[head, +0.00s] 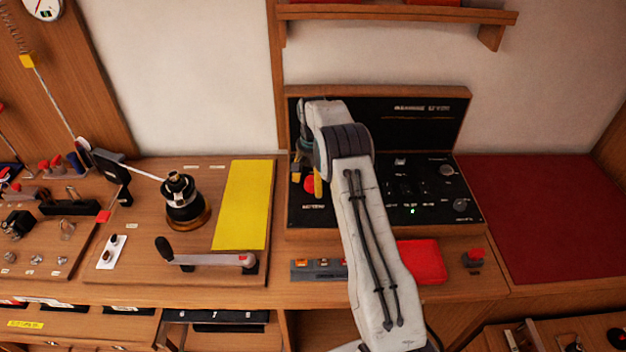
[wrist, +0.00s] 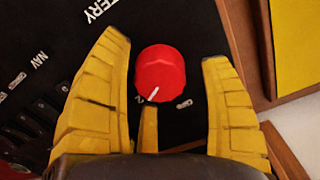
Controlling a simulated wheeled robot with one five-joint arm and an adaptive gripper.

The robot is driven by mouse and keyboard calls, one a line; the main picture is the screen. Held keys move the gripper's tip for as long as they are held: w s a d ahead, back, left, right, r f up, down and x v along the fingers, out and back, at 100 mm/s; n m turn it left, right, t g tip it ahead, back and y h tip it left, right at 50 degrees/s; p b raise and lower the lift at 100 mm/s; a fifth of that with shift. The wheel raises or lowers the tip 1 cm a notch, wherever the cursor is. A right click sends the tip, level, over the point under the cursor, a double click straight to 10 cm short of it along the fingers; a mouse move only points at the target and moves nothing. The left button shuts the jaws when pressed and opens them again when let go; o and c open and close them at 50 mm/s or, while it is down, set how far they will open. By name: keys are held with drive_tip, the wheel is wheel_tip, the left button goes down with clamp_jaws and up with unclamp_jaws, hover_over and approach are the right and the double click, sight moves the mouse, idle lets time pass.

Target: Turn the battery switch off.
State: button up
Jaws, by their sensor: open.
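The battery switch is a round red knob (wrist: 160,72) with a ribbed edge on the black panel, beside white lettering ending in "TERY". Its white pointer line aims down and slightly left in the wrist view, toward small lettering partly hidden by a finger. In the head view the red knob (head: 311,185) shows partly behind my gripper. My gripper (wrist: 164,50) is open, with yellow fingers on the left and right of the knob and a third below it. Gaps show between the side fingers and the knob; I see no contact. In the head view my gripper (head: 306,172) hangs over the panel's left part.
The black panel (head: 465,190) has other knobs, small switches and a lit green light (head: 413,211). Its wooden frame (wrist: 250,50) stands close beside the right finger. A winch (head: 184,203), a crank handle (head: 205,259) and a yellow mat (head: 243,205) lie left.

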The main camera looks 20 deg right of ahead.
idle(0.3)
drive_tip(key=shift+f, duration=0.1)
drive_tip(key=c, duration=1.2)
